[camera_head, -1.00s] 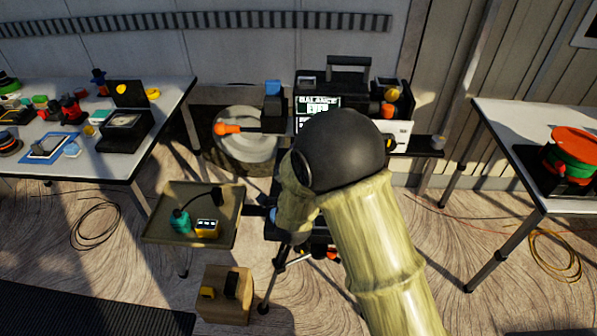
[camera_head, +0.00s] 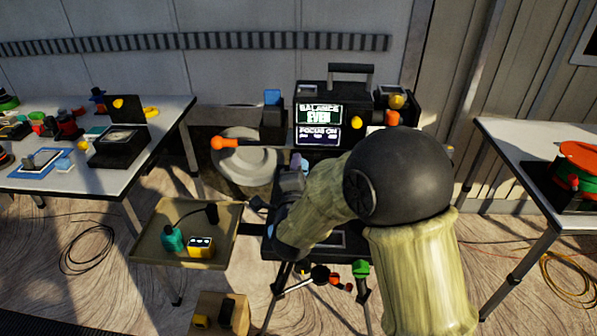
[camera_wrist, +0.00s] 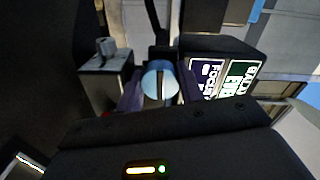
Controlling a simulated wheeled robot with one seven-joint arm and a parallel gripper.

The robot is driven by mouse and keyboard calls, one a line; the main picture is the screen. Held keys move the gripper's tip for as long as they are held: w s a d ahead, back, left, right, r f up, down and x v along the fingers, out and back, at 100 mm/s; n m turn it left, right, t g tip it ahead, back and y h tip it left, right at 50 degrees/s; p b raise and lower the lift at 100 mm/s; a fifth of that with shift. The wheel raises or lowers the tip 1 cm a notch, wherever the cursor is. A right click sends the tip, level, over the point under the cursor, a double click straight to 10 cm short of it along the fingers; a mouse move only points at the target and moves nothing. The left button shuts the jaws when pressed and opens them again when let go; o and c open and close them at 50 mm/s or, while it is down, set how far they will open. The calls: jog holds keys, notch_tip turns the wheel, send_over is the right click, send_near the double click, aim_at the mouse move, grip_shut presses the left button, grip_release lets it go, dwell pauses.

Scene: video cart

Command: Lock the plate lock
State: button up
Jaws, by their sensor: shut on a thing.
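My gripper (camera_wrist: 160,92) shows in the wrist view with its two purplish fingers on either side of a round pale-blue knob (camera_wrist: 160,80) with a slot across it. It is shut on this knob, which may be the plate lock; no label on it is readable. In the head view my gripper (camera_head: 297,165) is in front of the black camera rig, below its screens. The knob is hidden there by my gripper and arm. The rig's screens (camera_head: 318,125) read "BALANCE EVEN" and "FOCUS ON".
An orange-tipped handle (camera_head: 224,143) sticks out left of the rig. A tray (camera_head: 150,240) with a teal bottle and a yellow device is at lower left. Cluttered tables stand at left (camera_head: 100,185) and right (camera_head: 500,140). A grey lever box (camera_wrist: 105,75) is beside the knob in the wrist view.

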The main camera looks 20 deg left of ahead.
jog(key=o, duration=1)
jog(key=b+v, duration=0.2)
jog(key=v, duration=1.5)
jog(key=shift+s, duration=0.25)
jog(key=shift+w+f, duration=0.1)
